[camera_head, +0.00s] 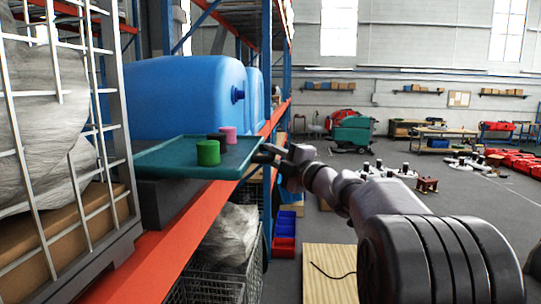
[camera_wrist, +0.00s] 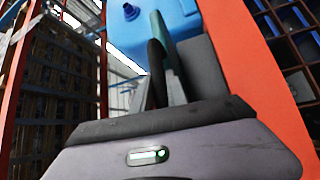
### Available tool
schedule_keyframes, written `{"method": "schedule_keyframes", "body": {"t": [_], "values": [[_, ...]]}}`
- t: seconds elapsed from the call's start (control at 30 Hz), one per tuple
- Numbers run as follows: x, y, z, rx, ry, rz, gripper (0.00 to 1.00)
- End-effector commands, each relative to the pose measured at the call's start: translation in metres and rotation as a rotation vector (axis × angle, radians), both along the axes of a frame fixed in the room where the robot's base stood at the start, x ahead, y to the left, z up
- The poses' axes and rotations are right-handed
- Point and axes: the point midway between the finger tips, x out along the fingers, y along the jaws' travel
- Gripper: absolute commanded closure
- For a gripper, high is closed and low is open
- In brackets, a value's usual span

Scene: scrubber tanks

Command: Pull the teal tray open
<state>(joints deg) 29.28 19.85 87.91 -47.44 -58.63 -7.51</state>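The teal tray (camera_head: 165,163) lies flat on a dark grey base on the orange shelf beam in the head view. A green cylinder (camera_head: 208,153) and a pink cylinder (camera_head: 228,135) stand on it. My gripper (camera_head: 266,153) is at the tray's right end, its dark fingers close to the rim. In the wrist view a narrow teal strip of the tray (camera_wrist: 174,72) runs right beside a dark finger of my gripper (camera_wrist: 160,75), with a grey face to its right. Whether the fingers are closed on the rim is not clear.
A blue tank (camera_head: 180,95) stands behind the tray. A white wire cage (camera_head: 60,130) with a wrapped load is at the left. The orange beam (camera_head: 165,255) runs below the tray. Blue and red bins sit lower down. Open floor (camera_head: 330,190) lies to the right.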

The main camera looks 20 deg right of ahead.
Motion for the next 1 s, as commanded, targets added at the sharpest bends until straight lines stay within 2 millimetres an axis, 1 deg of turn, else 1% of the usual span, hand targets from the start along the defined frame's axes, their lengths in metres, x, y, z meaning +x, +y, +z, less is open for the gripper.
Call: {"method": "schedule_keyframes", "body": {"t": [0.03,0.1,0.37,0.47,0.57,0.67,0.9,1.0], "values": [[0.0,0.0,0.0,0.0,0.001,-0.001,0.74],[0.0,0.0,0.0,0.0,0.0,0.0,0.6],[0.0,0.0,0.0,0.0,0.0,0.0,0.6],[-0.004,-0.001,-0.001,-0.001,-0.001,-0.001,0.6],[-0.019,-0.006,-0.004,-0.001,-0.001,-0.002,0.6],[-0.045,-0.013,-0.008,-0.001,-0.002,-0.004,0.6],[-0.116,-0.031,-0.019,-0.002,-0.001,-0.004,0.6],[-0.14,-0.037,-0.022,0.0,-0.001,-0.004,0.6]]}}
